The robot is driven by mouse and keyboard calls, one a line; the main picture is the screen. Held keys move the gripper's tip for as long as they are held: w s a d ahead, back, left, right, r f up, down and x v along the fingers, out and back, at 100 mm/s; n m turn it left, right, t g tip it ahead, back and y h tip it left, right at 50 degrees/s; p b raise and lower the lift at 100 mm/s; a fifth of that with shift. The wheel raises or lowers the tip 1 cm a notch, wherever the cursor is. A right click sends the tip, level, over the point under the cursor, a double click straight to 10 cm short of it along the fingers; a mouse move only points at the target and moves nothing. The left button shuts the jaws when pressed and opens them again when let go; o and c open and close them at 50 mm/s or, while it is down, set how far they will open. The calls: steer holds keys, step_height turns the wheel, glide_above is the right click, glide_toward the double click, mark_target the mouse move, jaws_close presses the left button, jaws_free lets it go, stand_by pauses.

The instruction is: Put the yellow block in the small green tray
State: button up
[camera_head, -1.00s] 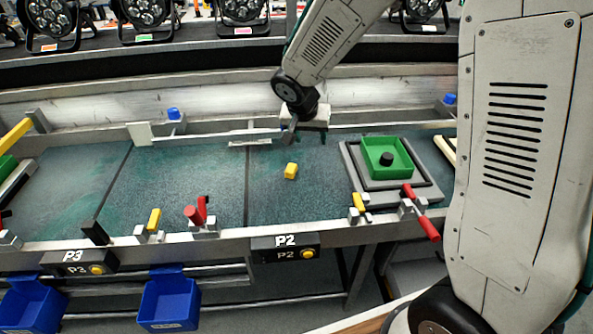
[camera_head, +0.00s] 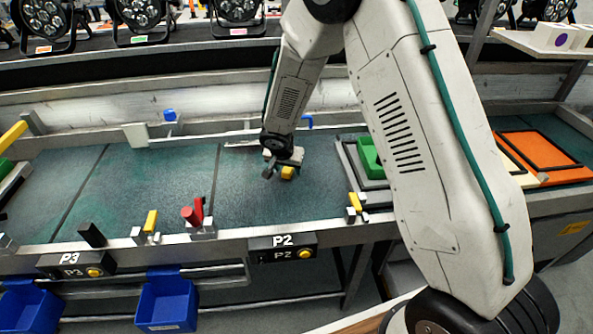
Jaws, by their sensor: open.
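The small yellow block (camera_head: 288,173) lies on the dark green bench surface (camera_head: 250,200), in the section above the P2 label. My gripper (camera_head: 278,172) is open and low at the block, with a finger showing just left of it. Part of the block is hidden behind the gripper, and I cannot tell whether they touch. The small green tray (camera_head: 369,157) sits to the right on a grey square base; my arm hides its right part.
A metal rail with yellow and red clamp handles (camera_head: 196,211) runs along the bench's front edge. Blue bins (camera_head: 168,304) hang below. An orange panel (camera_head: 545,150) lies at the right. Par cans stand along the back. The bench left of my gripper is clear.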

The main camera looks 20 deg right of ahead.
steer(key=shift+w+f, duration=0.15)
steer(key=shift+f, duration=0.25)
steer(key=c, duration=1.1)
steer(key=shift+c, duration=0.2)
